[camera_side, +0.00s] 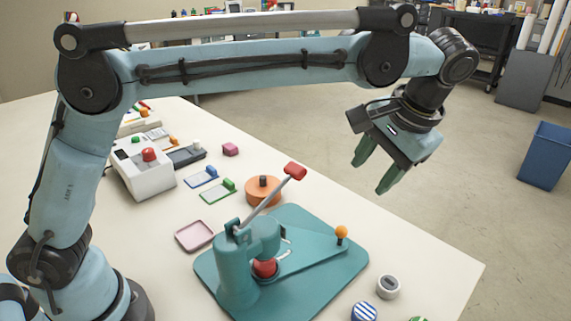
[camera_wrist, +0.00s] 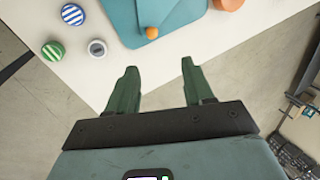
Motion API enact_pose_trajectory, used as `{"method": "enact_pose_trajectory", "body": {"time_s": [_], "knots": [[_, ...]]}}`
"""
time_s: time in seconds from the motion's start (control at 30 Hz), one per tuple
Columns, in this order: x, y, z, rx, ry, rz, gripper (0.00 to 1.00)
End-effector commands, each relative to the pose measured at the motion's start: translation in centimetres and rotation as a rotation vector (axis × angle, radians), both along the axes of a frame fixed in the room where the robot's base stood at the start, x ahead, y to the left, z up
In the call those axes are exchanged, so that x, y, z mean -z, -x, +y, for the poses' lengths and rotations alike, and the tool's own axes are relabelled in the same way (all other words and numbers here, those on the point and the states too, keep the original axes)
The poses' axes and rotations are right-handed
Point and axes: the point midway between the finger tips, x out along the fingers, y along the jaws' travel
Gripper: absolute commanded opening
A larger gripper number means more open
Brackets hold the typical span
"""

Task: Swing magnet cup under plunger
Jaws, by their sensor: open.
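A teal press stands on a teal base plate (camera_side: 341,262) on the table. Its lever (camera_side: 268,204) slants up to a red grip (camera_side: 295,171). A flat teal swing arm (camera_side: 310,258) runs from the press body (camera_side: 234,270) to an orange knob (camera_side: 341,233) near the plate's right side. A red round part (camera_side: 265,267) sits low by the press body; I cannot tell whether it is the plunger or a cup. My gripper (camera_side: 373,178) is open and empty, high above and beyond the knob. In the wrist view the knob (camera_wrist: 152,32) shows ahead of the open fingers (camera_wrist: 159,68).
A grey-white round piece (camera_side: 388,287), a blue-striped one (camera_side: 364,311) and a green one (camera_side: 418,318) lie near the table's front right. An orange disc (camera_side: 263,190), a pink tray (camera_side: 194,235) and a box with a red button (camera_side: 144,174) stand left and behind.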

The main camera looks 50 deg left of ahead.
Motion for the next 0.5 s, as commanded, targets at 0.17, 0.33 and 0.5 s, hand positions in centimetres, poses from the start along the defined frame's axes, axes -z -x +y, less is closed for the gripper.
{"method": "enact_pose_trajectory", "body": {"time_s": [0.17,0.33,0.5], "knots": [[3.2,0.0,-0.1,0.000,-0.001,0.001,0.52],[4.9,0.0,0.0,0.000,-0.001,0.000,0.52],[5.9,-0.1,0.3,-0.001,0.000,0.000,0.52]]}}
